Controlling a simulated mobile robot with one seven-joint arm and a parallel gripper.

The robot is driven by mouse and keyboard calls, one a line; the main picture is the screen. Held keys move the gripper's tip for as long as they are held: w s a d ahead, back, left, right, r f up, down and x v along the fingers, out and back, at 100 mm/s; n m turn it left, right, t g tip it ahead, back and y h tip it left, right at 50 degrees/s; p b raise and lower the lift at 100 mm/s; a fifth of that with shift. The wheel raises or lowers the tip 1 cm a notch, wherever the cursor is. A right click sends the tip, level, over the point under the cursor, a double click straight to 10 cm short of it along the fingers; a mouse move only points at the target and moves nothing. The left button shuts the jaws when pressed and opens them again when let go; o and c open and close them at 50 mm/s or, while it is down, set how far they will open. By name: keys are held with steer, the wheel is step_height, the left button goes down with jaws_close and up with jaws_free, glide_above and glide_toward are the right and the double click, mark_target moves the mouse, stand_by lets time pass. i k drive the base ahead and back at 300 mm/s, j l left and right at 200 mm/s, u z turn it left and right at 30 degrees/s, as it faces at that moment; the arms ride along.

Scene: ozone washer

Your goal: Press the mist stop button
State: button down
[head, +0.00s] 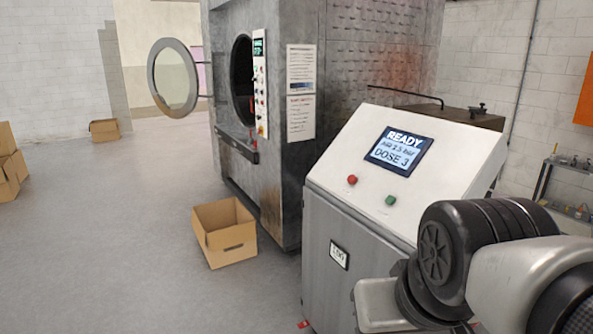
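A console (345,255) with a white sloping top stands right of centre in the head view. Its screen (400,151) reads "READY" and "DOSE 3", with a less clear line between. Below the screen are a red button (352,180) at the left and a green button (390,200) at the right. I cannot read a label on either button, so I cannot confirm from text which is mist stop. My arm covers the lower right of the console. My gripper's fingers do not show, and nothing of mine covers either button.
A large metal washer (270,180) with an open round glass door (174,77) stands behind the console. An open cardboard box (224,232) lies on the floor left of the console. More boxes (8,165) stand at the far left. The floor at the left front is clear.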

mark_target(352, 179)
steer(key=i+j, duration=0.2)
steer(key=i, duration=0.2)
steer(key=i+j+u, duration=0.1)
steer(key=i+j, duration=0.15)
steer(key=i, duration=0.2)
steer(key=i+j, duration=0.15)
steer(key=i, duration=0.25)
steer(key=i+j, duration=0.2)
steer(key=i, duration=0.25)
steer(key=u, duration=0.05)
